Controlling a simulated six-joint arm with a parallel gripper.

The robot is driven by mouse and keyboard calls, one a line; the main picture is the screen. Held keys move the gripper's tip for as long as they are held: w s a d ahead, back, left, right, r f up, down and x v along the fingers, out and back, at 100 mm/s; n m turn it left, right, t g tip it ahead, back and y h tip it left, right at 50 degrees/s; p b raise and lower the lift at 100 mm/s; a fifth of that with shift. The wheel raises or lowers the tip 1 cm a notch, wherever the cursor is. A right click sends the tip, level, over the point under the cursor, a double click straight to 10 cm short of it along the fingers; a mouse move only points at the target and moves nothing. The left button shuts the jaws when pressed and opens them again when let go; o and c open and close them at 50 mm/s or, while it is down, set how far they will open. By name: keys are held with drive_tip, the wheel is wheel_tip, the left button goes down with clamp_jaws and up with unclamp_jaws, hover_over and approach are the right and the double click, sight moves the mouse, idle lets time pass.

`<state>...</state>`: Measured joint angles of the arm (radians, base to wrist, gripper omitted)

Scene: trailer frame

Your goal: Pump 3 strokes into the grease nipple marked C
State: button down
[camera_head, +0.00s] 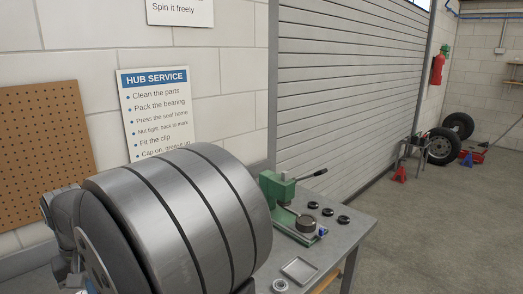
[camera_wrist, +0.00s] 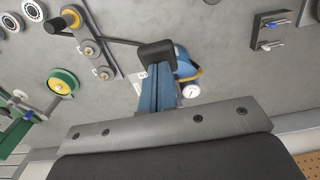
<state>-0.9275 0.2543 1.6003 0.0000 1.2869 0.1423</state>
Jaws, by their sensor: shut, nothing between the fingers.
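In the wrist view, my gripper (camera_wrist: 157,66) is shut and empty. Its blue fingers lie together above the grey bench, with a black block at their far end. Right behind them is a blue device with a yellow band (camera_wrist: 187,72) and a white round gauge (camera_wrist: 191,90), partly hidden by the fingers. A dark rod (camera_wrist: 112,40) runs left from near the black block toward a grey plate with round metal fittings (camera_wrist: 90,50). I cannot tell whether the rod touches my gripper. No letter C is readable, and I cannot pick out its nipple. The head view does not show my gripper.
The wrist view shows a green-rimmed round part (camera_wrist: 61,81), bearing rings (camera_wrist: 71,17) and a wall-side bracket (camera_wrist: 271,30). In the head view, a green press (camera_head: 279,189) and several black rings (camera_head: 328,212) stand on the bench (camera_head: 335,240). Open floor lies right.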

idle(0.3)
drive_tip(key=shift+s+d+f, duration=0.15)
drive_tip(key=shift+f, duration=0.45)
drive_tip(key=shift+s+d+f, duration=0.1)
drive_tip(key=shift+f, duration=0.45)
